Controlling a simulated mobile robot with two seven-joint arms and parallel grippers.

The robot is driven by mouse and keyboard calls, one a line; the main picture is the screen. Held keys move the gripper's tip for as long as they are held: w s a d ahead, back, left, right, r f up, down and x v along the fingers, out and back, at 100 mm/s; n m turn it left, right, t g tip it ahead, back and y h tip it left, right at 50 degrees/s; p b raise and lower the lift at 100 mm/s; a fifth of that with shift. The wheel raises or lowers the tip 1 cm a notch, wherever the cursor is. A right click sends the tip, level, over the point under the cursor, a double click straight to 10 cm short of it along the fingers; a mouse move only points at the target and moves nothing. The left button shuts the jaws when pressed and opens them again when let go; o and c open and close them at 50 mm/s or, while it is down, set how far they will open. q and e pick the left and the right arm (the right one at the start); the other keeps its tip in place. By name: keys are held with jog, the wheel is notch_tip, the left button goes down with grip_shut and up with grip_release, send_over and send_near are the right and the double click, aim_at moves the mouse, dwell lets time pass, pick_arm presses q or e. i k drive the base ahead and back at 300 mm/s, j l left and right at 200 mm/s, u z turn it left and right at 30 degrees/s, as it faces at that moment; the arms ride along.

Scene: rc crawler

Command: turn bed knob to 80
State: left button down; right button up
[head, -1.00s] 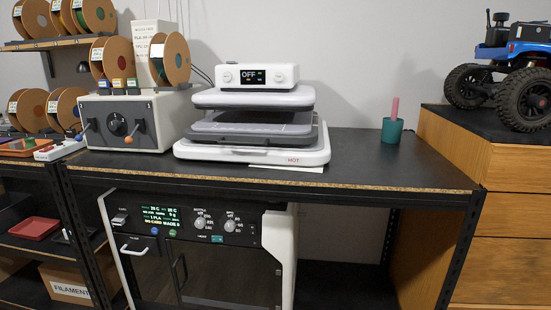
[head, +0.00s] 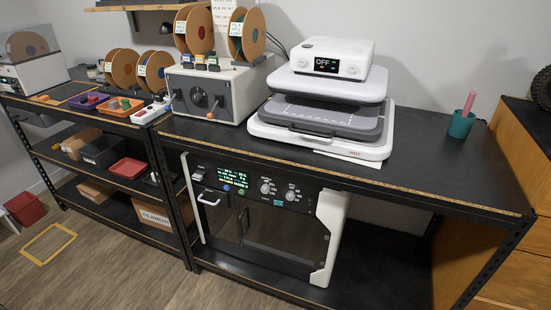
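The printer (head: 265,222) stands on the shelf under the bench, with a black front, white sides and a handle at the left. Its panel has a lit display (head: 226,174) with small text that I cannot read for certain. Two round knobs sit right of the display: the left knob (head: 265,187) and the right knob (head: 292,194). Their labels are too small to read, so I cannot tell which is the bed knob. Neither of my grippers shows in the head view.
A white heat press (head: 330,105) reading OFF and HOT stands on the black bench top (head: 450,175). A grey control box (head: 212,94) and a teal cup (head: 461,124) stand there too. A shelf rack (head: 105,160) is at the left. The floor (head: 120,265) in front is largely clear.

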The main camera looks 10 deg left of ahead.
aim_at(290, 195)
jog(key=i+l+z, duration=0.1)
jog(key=i+l, duration=0.65)
